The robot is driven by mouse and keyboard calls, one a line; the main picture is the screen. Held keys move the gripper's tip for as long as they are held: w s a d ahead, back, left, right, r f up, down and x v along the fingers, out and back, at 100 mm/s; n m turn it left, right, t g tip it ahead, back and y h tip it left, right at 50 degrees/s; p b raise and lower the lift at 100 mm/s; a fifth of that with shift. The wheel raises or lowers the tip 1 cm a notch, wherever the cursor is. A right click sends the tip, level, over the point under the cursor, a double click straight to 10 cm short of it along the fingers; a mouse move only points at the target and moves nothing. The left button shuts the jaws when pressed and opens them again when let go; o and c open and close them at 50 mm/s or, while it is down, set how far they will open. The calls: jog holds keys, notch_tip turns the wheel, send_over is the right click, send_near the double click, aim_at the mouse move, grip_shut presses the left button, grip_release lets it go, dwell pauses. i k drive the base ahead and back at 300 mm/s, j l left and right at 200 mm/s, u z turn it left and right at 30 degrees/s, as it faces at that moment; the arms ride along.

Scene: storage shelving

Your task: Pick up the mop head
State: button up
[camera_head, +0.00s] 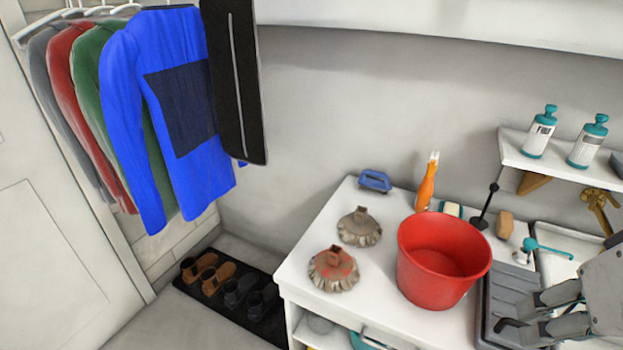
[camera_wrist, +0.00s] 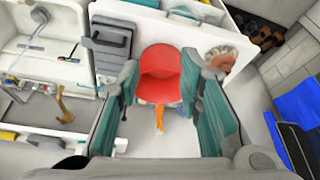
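Two mop heads stand on the white counter in the head view. One is grey-beige (camera_head: 360,227) and the other, nearer the front edge, has a reddish top (camera_head: 333,269). A mop head (camera_wrist: 222,57) also shows in the wrist view, beside the red bucket and partly hidden by a finger. My gripper (camera_head: 525,312) is at the lower right of the head view, over the grey tray and well to the right of both mop heads. In the wrist view my gripper (camera_wrist: 160,85) is open, its fingers wide apart with nothing held between them.
A red bucket (camera_head: 440,262) stands between my gripper and the mop heads. An orange bottle (camera_head: 426,188), a blue brush (camera_head: 375,181) and a black plunger-like tool (camera_head: 486,207) are along the back. A wall shelf (camera_head: 540,160) holds two bottles. Clothes (camera_head: 165,110) hang at left.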

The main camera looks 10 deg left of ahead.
aim_at(334, 263)
jog(key=k+l+u, duration=0.1)
jog(key=u, duration=0.35)
jog(key=k+l+u, duration=0.1)
jog(key=u, duration=0.3)
jog(key=k+u, duration=0.1)
jog(key=u, duration=0.35)
jog(key=k+u, duration=0.1)
jog(key=u, duration=0.3)
jog(key=k, duration=0.1)
jog(key=u, duration=0.05)
